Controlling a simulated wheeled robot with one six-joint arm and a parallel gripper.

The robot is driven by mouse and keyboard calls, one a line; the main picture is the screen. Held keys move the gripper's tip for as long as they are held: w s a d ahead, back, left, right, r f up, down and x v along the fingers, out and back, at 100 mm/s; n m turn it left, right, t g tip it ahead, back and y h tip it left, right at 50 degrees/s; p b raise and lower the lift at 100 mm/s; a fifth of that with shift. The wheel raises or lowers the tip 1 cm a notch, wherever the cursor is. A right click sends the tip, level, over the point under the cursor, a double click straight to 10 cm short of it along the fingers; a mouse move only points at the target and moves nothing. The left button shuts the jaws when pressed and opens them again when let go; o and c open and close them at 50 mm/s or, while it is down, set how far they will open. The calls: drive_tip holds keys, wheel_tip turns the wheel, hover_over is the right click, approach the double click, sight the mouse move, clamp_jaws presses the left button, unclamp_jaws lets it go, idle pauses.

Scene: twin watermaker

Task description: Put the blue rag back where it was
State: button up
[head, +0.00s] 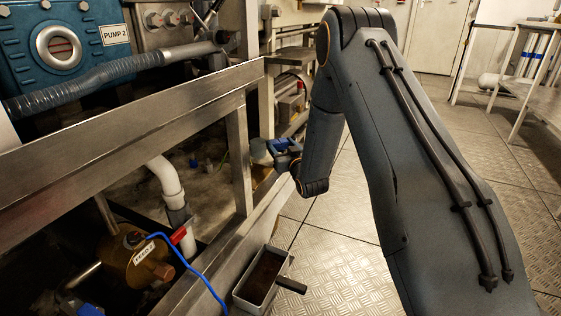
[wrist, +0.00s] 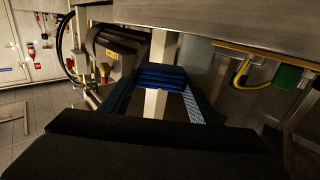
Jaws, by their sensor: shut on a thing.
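My gripper (head: 279,149) is beside the steel frame's lower rail in the head view, left of my arm's end. In the wrist view my gripper's two dark blue fingers (wrist: 161,88) reach forward with a gap between them. A dark blue folded, layered piece, which I take for the blue rag (wrist: 161,76), sits between the fingertips. The gripper is shut on it and holds it clear of the floor. In the head view the rag is too small to tell from the blue fingers.
A steel frame (head: 130,120) runs along the left, with an upright post (head: 238,160). An open tray (head: 288,262) is at the frame's foot. Floor (head: 335,250) is clear nearby.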

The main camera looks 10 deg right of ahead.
drive_tip(key=shift+f+b, duration=1.15)
drive_tip(key=shift+f, duration=1.25)
drive_tip(key=shift+f, duration=0.15)
drive_tip(key=o, duration=1.6)
drive_tip(key=shift+s+r, duration=0.1)
drive_tip(key=shift+r, duration=0.1)
drive_tip(key=s+p, duration=0.1)
drive_tip(key=s, duration=0.3)
drive_tip(key=s+d+p, duration=0.1)
drive_tip(key=s+p, duration=0.1)
drive_tip(key=s, duration=0.1)
drive_tip(key=s+d+p, duration=0.1)
drive_tip(key=s+p, duration=0.1)
drive_tip(key=s, duration=0.2)
drive_tip(key=shift+s, duration=0.35)
